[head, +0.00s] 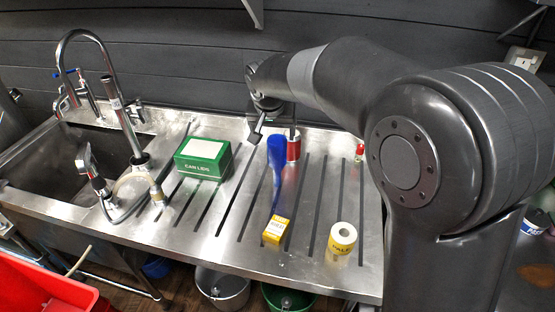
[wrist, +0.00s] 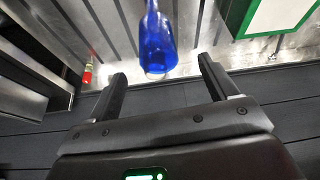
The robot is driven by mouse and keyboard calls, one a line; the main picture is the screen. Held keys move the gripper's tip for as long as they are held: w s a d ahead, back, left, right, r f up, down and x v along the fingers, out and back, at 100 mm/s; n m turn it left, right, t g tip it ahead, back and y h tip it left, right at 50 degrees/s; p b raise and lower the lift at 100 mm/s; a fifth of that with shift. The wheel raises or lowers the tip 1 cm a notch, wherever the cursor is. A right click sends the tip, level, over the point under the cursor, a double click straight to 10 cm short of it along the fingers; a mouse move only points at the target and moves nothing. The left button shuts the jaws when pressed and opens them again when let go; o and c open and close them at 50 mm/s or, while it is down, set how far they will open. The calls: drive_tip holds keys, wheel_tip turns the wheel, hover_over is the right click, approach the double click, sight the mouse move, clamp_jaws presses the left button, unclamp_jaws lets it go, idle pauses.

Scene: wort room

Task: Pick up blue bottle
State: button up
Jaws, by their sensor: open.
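The blue bottle (head: 276,152) lies on the ribbed steel drainboard, its thin neck towards the front and its wide base towards the back wall. In the wrist view the blue bottle (wrist: 157,45) is at the top centre, its round base facing my gripper (wrist: 162,85). The base is just beyond the fingertips, and no finger is seen closed on it. In the head view my gripper (head: 264,128) is by the base end, partly hidden by my arm and the bottle. It is open and empty.
A red can (head: 293,149) stands close right of the bottle. A green box (head: 203,158) is to the left. The wall (wrist: 35,150) is close behind my gripper.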

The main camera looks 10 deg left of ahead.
sight(274, 143)
drive_tip(key=x, duration=0.5)
drive_tip(key=shift+w+f, duration=0.15)
drive_tip(key=shift+f, duration=0.05)
drive_tip(key=shift+w+d+r+x, duration=0.1)
drive_tip(key=shift+w+x, duration=0.1)
drive_tip(key=shift+x, duration=0.7)
drive_tip(key=shift+w+d+r+x, duration=0.1)
drive_tip(key=shift+w+x, duration=0.05)
drive_tip(key=shift+x, duration=0.75)
drive_tip(key=shift+w+x, duration=0.2)
drive_tip(key=shift+x, duration=0.7)
drive_tip(key=shift+c, duration=0.3)
drive_tip(key=c, duration=1.2)
drive_tip(key=shift+o, duration=0.2)
drive_tip(key=shift+r, duration=0.15)
